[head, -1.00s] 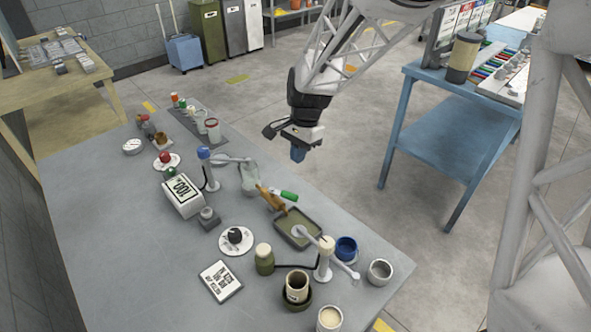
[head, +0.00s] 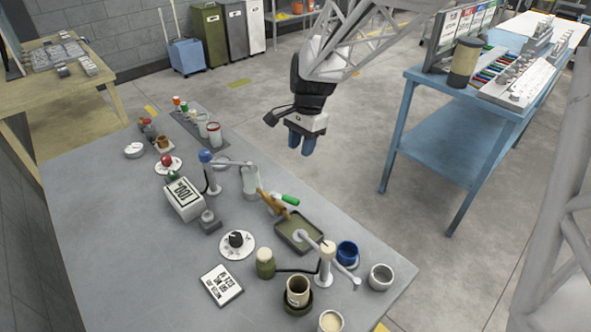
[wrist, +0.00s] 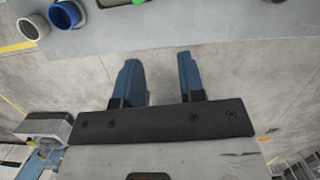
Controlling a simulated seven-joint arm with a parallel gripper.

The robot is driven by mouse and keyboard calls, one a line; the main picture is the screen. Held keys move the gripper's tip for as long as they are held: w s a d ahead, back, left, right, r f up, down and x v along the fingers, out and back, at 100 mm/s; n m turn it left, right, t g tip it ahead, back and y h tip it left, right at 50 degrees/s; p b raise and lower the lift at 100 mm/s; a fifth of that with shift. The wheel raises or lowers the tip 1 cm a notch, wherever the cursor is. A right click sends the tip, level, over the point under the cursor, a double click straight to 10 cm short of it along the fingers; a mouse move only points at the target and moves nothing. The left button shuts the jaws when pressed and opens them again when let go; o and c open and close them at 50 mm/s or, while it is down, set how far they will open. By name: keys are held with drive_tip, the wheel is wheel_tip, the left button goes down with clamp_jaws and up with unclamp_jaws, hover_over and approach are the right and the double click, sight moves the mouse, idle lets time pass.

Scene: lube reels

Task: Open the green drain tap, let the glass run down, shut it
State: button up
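A tap with a green handle (head: 286,199) and a brass-brown body (head: 271,201) sits near the right edge of the grey bench. The clear glass (head: 250,181) stands just behind and left of it; its liquid level is too small to tell. A shallow olive tray (head: 290,238) lies below and in front of the tap. My gripper (head: 301,146) hangs in the air beyond the bench's right edge, apart from the tap. In the wrist view its two blue fingers (wrist: 162,80) are spread with nothing between them.
A blue cup (head: 347,250) and a grey cup (head: 381,276) stand near the front right corner; a post with a white arm (head: 326,262) is beside them. A white box (head: 184,199) and a dial (head: 236,241) stand further left.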

drive_tip(key=shift+o, duration=0.6)
drive_tip(key=shift+s+f+m, duration=0.1)
drive_tip(key=shift+m, duration=0.2)
drive_tip(key=m, duration=1)
approach(290, 197)
drive_tip(key=w, duration=0.1)
drive_tip(key=shift+s+a+f+m+h, duration=0.2)
drive_tip(key=shift+f+m, duration=0.2)
drive_tip(key=shift+m, duration=0.55)
drive_tip(key=shift+s+a+f+m+h, duration=0.1)
drive_tip(key=shift+s+f+m, duration=0.2)
drive_tip(key=shift+m, duration=0.65)
drive_tip(key=shift+f, duration=0.1)
drive_tip(key=shift+s+a+f, duration=0.1)
drive_tip(key=shift+s+f, duration=0.1)
drive_tip(key=shift+f, duration=1.05)
drive_tip(key=shift+s+a+f, duration=0.1)
drive_tip(key=shift+s+f, duration=0.15)
drive_tip(key=shift+f, duration=1)
drive_tip(key=shift+s+a+f, duration=0.1)
drive_tip(key=shift+s+f, duration=0.1)
drive_tip(key=shift+f, duration=1.05)
drive_tip(key=shift+c, duration=0.4)
clamp_jaws()
